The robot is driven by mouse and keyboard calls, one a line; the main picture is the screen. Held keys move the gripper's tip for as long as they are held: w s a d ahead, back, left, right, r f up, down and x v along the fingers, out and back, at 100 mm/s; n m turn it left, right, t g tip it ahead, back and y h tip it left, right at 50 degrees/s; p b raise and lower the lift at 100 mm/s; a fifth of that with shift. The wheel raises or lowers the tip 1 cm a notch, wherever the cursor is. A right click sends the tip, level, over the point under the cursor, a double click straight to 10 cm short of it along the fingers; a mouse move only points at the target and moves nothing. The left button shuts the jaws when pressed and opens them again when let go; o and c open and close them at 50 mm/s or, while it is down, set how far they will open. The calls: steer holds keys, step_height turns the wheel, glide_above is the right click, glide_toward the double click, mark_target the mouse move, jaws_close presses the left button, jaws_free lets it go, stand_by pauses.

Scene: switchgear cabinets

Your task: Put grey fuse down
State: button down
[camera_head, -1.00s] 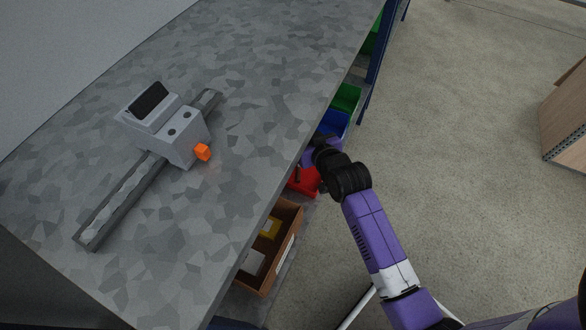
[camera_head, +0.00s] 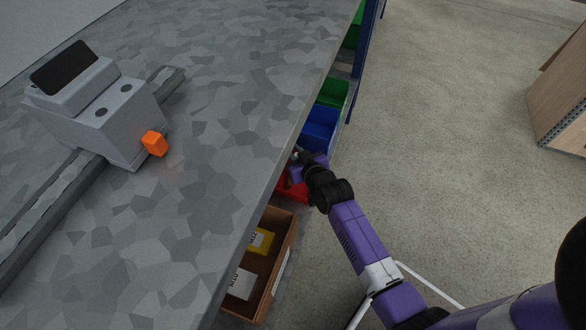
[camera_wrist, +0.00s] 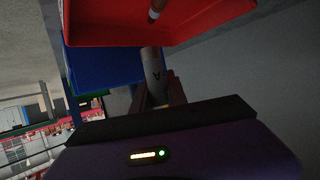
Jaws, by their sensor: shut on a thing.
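My gripper (camera_wrist: 158,98) is shut on the grey fuse (camera_wrist: 153,70), a slim grey cylinder with a small dark mark, in the wrist view. The fuse points up the picture toward the red bin (camera_wrist: 200,32), and a copper-coloured tip shows against that bin. I cannot tell whether the tip belongs to the held fuse. In the head view my gripper (camera_head: 301,160) is beside the worktop's edge, just above the red bin (camera_head: 290,187), which is partly hidden. The fuse cannot be made out there.
A blue bin (camera_head: 319,128) and a green bin (camera_head: 332,93) stand beyond the red one. A cardboard box (camera_head: 264,285) with labelled packs lies nearer. A grey device (camera_head: 105,115) with an orange knob sits on a rail on the worktop (camera_head: 215,170). Open floor lies right.

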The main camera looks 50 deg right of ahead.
steer(key=shift+f+b, duration=1.3)
steer(key=shift+f, duration=1.85)
steer(key=shift+f, duration=0.15)
steer(key=c, duration=1.3)
jaws_free()
steer(key=shift+r, duration=0.25)
steer(key=p+v, duration=0.4)
steer(key=v, duration=0.8)
steer(key=shift+a+f, duration=0.1)
steer(key=shift+f, duration=0.05)
